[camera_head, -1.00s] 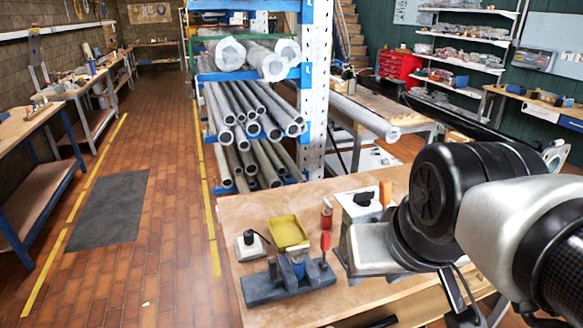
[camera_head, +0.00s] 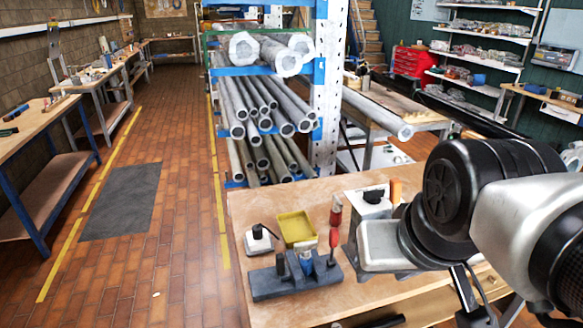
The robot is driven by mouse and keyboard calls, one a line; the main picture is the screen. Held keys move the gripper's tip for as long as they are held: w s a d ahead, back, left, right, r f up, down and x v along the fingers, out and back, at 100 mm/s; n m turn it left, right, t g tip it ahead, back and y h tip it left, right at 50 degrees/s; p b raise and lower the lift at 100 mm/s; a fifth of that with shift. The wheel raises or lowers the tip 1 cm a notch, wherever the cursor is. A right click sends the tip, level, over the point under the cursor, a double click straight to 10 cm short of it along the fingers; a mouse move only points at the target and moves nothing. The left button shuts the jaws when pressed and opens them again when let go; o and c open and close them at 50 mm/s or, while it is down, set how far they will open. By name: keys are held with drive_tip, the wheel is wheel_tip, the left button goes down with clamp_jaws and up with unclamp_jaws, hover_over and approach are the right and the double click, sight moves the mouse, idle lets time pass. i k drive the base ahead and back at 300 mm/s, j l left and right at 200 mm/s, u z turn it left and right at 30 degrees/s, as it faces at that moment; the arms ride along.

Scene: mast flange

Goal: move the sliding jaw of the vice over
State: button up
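The vice (camera_head: 296,282) has a dark grey base and lies on the near left part of the wooden bench. Upright jaw pieces rise from it, with a small blue part (camera_head: 306,258) between them. A red-handled piece (camera_head: 333,240) stands at its right end. I cannot tell for sure which upright is the sliding jaw. My arm (camera_head: 450,195) comes in from the right, its silver link (camera_head: 382,243) showing to the right of the vice, apart from it in the picture. I cannot make out my gripper's fingers, nor any contact with the vice.
A yellow tray (camera_head: 297,228) and a white box with a black knob (camera_head: 259,240) stand behind the vice. A red bottle (camera_head: 336,210) and another black-knobbed box (camera_head: 371,203) stand farther right. A pipe rack (camera_head: 328,100) rises beyond the bench (camera_head: 250,205). The floor at left is open.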

sight(293, 271)
drive_tip(key=j+u, duration=0.75)
drive_tip(key=i+j+u, duration=0.2)
drive_tip(key=k+l, duration=0.05)
drive_tip(key=k, duration=0.05)
